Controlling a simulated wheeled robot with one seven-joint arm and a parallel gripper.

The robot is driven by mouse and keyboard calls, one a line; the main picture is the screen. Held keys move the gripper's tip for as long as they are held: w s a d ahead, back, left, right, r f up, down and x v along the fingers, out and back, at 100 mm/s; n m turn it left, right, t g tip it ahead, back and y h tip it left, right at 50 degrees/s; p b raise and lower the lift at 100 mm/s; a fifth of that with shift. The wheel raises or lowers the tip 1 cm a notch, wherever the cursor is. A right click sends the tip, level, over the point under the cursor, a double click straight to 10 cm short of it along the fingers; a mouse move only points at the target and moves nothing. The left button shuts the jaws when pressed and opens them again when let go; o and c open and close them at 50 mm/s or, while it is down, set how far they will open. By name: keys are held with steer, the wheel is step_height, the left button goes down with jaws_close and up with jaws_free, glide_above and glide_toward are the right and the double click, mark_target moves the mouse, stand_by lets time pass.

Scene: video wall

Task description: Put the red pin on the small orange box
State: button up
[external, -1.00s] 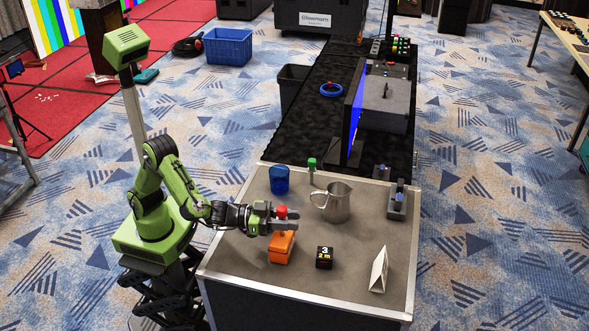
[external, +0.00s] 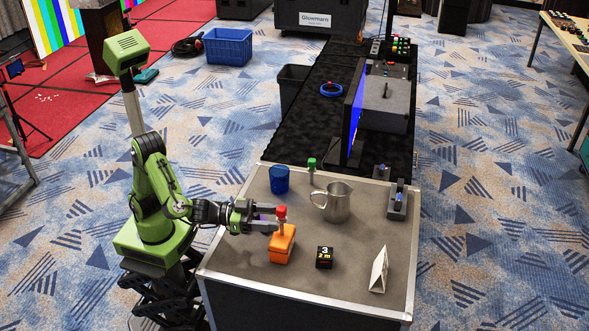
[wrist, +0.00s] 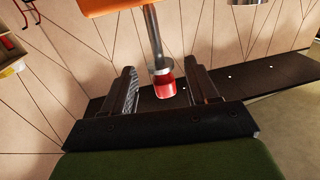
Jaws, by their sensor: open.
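The red pin (external: 281,212), with a red head and a grey metal stem, stands upright on top of the small orange box (external: 282,245). In the wrist view the pin's red head (wrist: 164,87) appears between the fingertips with clear gaps on both sides, and its stem runs to the orange box (wrist: 108,6). My gripper (external: 266,215) is open and level, just left of the pin, holding nothing. Its two fingers also show in the wrist view (wrist: 164,80).
On the grey case top (external: 240,262) stand a blue cup (external: 279,180), a green-headed pin (external: 311,167), a metal jug (external: 338,203), a black numbered block (external: 324,258) and a white tent card (external: 379,270). The front left of the top is clear.

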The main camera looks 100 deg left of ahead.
steer(key=s+b, duration=0.2)
steer(key=s, duration=0.5)
steer(key=s+a+f+g, duration=0.1)
steer(key=a, duration=0.2)
steer(key=s+a+n+g+y, duration=0.1)
steer(key=a, duration=0.1)
steer(key=s+a+f+n+g+y, duration=0.1)
steer(key=s+a+g, duration=0.1)
steer(key=a, duration=0.1)
steer(key=shift+a+f, duration=0.3)
steer(key=s+a+g, duration=0.1)
steer(key=s+a+f+g, duration=0.1)
steer(key=s, duration=0.1)
steer(key=s+a+f, duration=0.1)
steer(key=shift+s+a+f+n+g+h, duration=0.1)
steer(key=shift+s+a+n+g+h, duration=0.1)
steer(key=shift+s+n+g+h, duration=0.15)
steer(key=s+d+f+m+g+h, duration=0.1)
steer(key=s+f+m+g+h, duration=0.1)
steer(key=s, duration=0.7)
steer(key=s+d+f+m+g+h, duration=0.1)
steer(key=s+f+m+g+h, duration=0.1)
steer(key=s, duration=0.7)
steer(key=shift+d+f+g, duration=0.2)
steer(key=shift+f+g, duration=0.5)
steer(key=shift+g, duration=0.05)
